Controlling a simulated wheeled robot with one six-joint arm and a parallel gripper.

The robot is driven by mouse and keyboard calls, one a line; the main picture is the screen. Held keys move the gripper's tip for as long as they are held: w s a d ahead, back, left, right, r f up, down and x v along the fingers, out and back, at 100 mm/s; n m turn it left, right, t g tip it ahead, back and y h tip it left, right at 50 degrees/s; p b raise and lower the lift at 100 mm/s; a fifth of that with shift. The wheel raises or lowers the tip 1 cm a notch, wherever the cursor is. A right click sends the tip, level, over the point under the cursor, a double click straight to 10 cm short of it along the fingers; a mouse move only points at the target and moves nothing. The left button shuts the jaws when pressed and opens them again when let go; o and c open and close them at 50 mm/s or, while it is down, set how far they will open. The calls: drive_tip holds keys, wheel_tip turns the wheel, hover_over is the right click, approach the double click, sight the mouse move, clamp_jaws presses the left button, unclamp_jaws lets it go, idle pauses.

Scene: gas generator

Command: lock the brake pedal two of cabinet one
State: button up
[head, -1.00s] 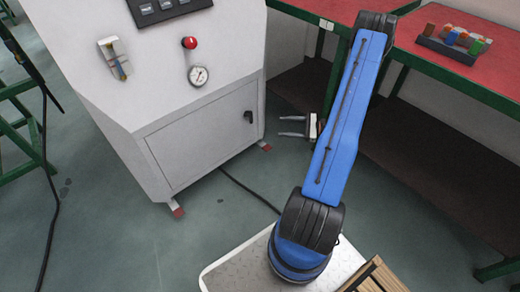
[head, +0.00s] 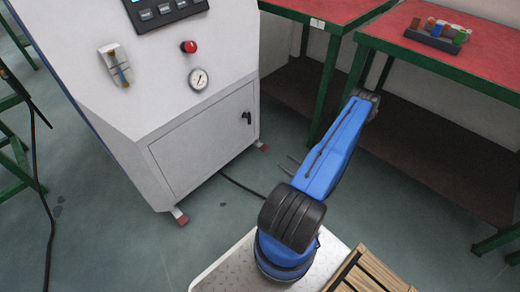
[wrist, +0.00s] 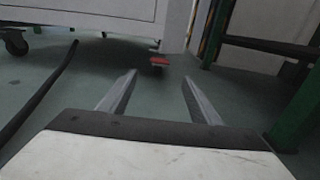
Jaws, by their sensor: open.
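The grey-white cabinet (head: 200,110) stands left of my arm on casters. One red brake pedal (head: 181,218) is at the foot of its near corner. Another red pedal (head: 262,146) is at its right corner. In the wrist view, a red pedal (wrist: 159,61) lies low on the floor ahead, between and beyond my fingertips. My gripper (head: 286,164) is mostly hidden behind my blue arm, with its fingers pointing left. In the wrist view my gripper (wrist: 158,77) is open and empty, close to the floor and apart from the pedal. I cannot tell whether either pedal is pressed.
A black cable (wrist: 45,92) runs along the floor at the left of the wrist view. A green table leg (wrist: 298,112) stands close on the right. Red-topped benches (head: 450,60) stand at the right of the head view. Floor between cabinet and gripper is clear.

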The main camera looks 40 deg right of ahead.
sight(264, 148)
drive_tip(key=w, duration=0.5)
drive_tip(key=w+a, duration=0.1)
drive_tip(key=w, duration=1.1)
drive_tip(key=shift+w+a+f, duration=0.1)
drive_tip(key=shift+a+f, duration=0.1)
drive_tip(key=shift+a, duration=0.05)
clamp_jaws()
drive_tip(key=shift+w+f, duration=0.15)
drive_tip(key=shift+f, duration=1.1)
drive_tip(key=shift+w+f, duration=0.15)
drive_tip(key=shift+f, duration=1.1)
unclamp_jaws()
